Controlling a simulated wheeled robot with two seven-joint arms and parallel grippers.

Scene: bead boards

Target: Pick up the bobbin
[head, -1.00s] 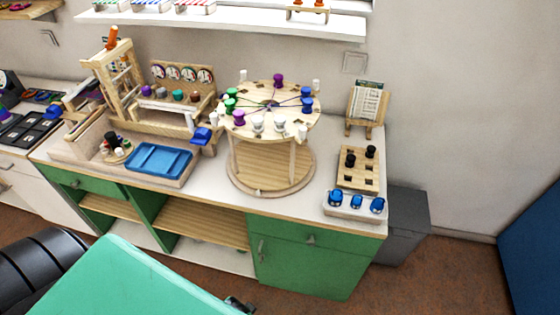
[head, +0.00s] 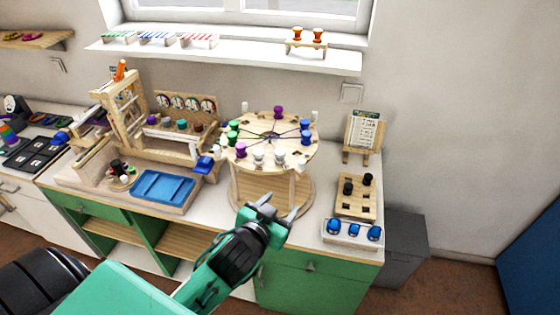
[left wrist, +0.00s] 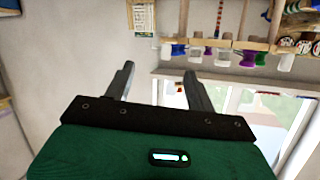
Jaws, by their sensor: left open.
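Several bobbins stand around the rim of a round wooden stand (head: 249,145): a purple bobbin (head: 278,112), another purple bobbin (head: 240,150), blue bobbins (head: 305,125), a green bobbin (head: 233,126) and white bobbins (head: 279,156). Black bobbins (head: 348,187) sit on a small wooden board with holes (head: 354,208), and blue bobbins (head: 333,226) in a white tray (head: 349,240). My left gripper (head: 279,208) is open and empty, in front of the round stand's lower part. In the left wrist view, its fingers (left wrist: 158,85) are apart with nothing between; bobbins, one purple (left wrist: 222,56), appear beyond, upside down.
Orange bobbins (head: 296,33) stand on a small rack on the wall shelf (head: 225,57). A blue tray (head: 162,187) and a wooden frame (head: 125,105) stand left of the round stand. A card on an easel (head: 363,132) stands at the back right. A grey bin (head: 403,245) is beside the counter.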

